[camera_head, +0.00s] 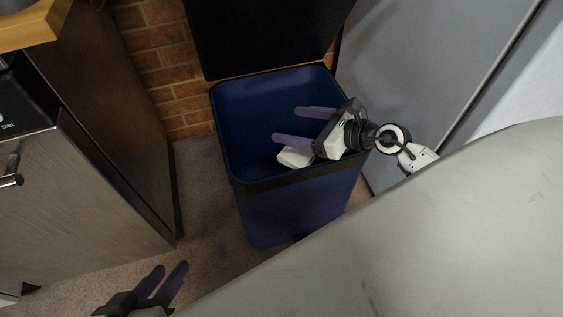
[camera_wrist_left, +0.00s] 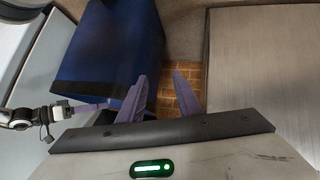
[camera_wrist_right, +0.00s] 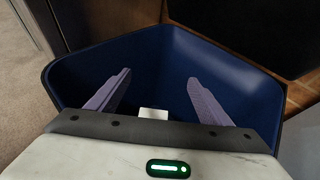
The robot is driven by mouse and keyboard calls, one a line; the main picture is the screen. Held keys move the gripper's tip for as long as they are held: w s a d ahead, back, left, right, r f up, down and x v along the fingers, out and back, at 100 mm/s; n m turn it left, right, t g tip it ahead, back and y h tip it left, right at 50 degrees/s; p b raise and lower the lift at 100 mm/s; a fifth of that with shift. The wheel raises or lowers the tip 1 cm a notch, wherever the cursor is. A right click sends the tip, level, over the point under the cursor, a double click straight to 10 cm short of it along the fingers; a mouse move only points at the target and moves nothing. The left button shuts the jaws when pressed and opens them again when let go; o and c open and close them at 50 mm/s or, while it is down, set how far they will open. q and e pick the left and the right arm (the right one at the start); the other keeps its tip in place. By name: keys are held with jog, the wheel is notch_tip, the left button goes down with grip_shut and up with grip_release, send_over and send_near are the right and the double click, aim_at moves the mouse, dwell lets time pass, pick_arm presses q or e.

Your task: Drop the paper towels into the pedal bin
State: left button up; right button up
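The pedal bin (camera_head: 285,205) is dark blue with a black rim, and its black lid (camera_head: 265,35) stands raised at the back. My right gripper (camera_head: 287,125) is over the bin's opening, its fingers apart with nothing held between them. A white block (camera_head: 295,157), which looks like the paper towels, shows beside the lower finger. In the right wrist view it (camera_wrist_right: 153,113) appears below the fingers, inside the bin's walls, partly hidden by my gripper body; its exact depth is unclear. My left gripper (camera_head: 171,268) is open and empty, low at the left in front of the bin.
A metal-fronted appliance (camera_head: 75,195) and a wooden counter (camera_head: 30,25) stand left of the bin. A brick wall (camera_head: 160,60) is behind, and a grey cabinet (camera_head: 420,70) is at the right. Bare floor (camera_head: 205,190) lies between the appliance and the bin.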

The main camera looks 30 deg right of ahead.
pick_arm(q)
jog(key=shift+s+a+f+g+y+p, duration=0.15)
jog(key=shift+a+f+p, duration=0.15)
jog(key=shift+f+p, duration=0.15)
jog(key=shift+s+a+f+g+y+p, duration=0.1)
jog(key=shift+a+f+g+y+p, duration=0.05)
jog(key=shift+a+f+p, duration=0.2)
pick_arm(e)
jog(key=v, duration=1)
pick_arm(q)
jog(key=shift+d+r, duration=0.1)
jog(key=shift+r, duration=0.05)
pick_arm(e)
jog(key=shift+s+r, duration=0.1)
jog(key=shift+s, duration=0.05)
